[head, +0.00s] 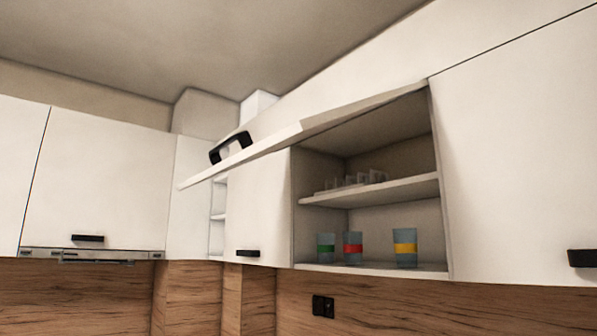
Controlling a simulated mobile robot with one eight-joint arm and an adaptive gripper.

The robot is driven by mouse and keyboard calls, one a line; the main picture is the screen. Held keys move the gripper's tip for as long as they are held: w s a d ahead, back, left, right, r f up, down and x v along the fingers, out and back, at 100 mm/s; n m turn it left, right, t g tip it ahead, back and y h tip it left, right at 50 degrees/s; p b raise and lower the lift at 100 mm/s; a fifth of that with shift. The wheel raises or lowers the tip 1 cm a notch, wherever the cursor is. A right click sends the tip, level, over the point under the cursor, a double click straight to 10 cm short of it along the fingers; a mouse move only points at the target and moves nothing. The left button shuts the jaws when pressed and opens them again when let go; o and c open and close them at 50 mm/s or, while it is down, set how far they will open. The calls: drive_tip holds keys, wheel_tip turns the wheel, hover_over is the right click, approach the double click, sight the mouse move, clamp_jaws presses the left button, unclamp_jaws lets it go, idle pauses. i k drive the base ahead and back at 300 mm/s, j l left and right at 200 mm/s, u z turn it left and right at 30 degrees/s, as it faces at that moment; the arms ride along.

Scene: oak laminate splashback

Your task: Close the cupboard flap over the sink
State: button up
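The white cupboard flap (262,143) is hinged at its top edge and stands raised, sticking out from the cupboard toward the left. A black handle (231,147) sits on its outer face near the free edge. Below the flap the cupboard is open. Its upper shelf (420,187) holds several clear glasses (362,180). On the cupboard floor (372,269) stand three bluish cups, with a green band (326,248), a red band (352,247) and a yellow band (404,248). The sink is not in view. My gripper is not in view.
A shut white cupboard (525,160) is on the right. A narrower shut door (262,205) and open shelves (217,217) lie left of the opening. An extractor hood (92,256) is at far left. A black socket (323,306) is on the oak splashback (400,313).

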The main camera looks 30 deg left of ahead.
sight(301, 129)
drive_tip(key=i+j+u, duration=0.1)
drive_tip(key=u, duration=0.3)
drive_tip(key=i+u, duration=0.15)
drive_tip(key=u, duration=0.25)
drive_tip(key=i+u, duration=0.1)
drive_tip(key=u, duration=0.3)
drive_tip(key=i+u, duration=0.15)
drive_tip(key=u, duration=0.25)
